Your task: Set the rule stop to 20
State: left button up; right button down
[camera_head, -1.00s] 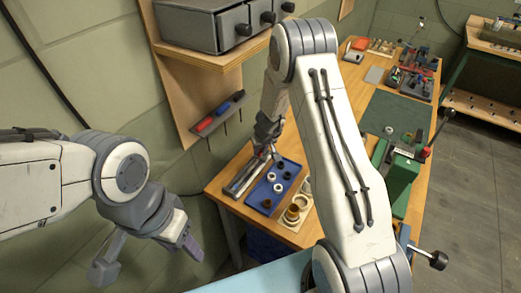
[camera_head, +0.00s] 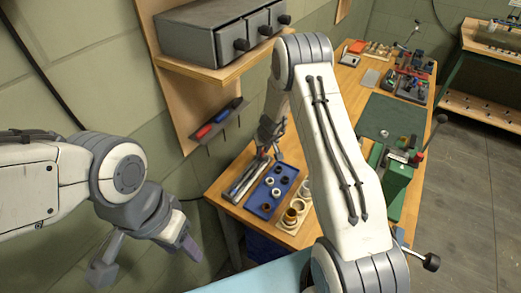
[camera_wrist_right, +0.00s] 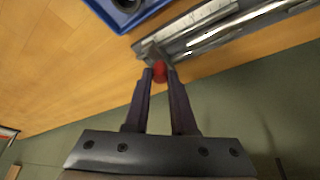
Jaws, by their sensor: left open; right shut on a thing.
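The metal rule (camera_head: 246,181) lies along the left edge of the wooden bench in the head view. In the right wrist view its pale graduated scale (camera_wrist_right: 200,18) runs beside a bright rod at the top; the numbers are too small to read. A dark stop with a red knob (camera_wrist_right: 159,71) sits at the rule's left end in that view. My right gripper (camera_wrist_right: 160,76) is shut on the red knob; it also shows over the rule in the head view (camera_head: 271,152). My left gripper (camera_head: 146,258) is open and empty, away from the bench.
A blue tray (camera_head: 258,205) with several rings lies right beside the rule. A pale holder (camera_head: 285,227) with rings stands nearer me. A drawer unit (camera_head: 210,38) is on the shelf above. A green machine (camera_head: 398,183) stands at the bench's right edge.

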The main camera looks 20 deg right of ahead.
jog(key=c, duration=0.7)
grip_release()
jog(key=shift+c, duration=0.2)
jog(key=p+v, duration=0.2)
jog(key=v, duration=0.8)
jog(key=shift+r+p, duration=0.2)
jog(key=shift+p, duration=0.1)
jog(key=shift+s, duration=0.1)
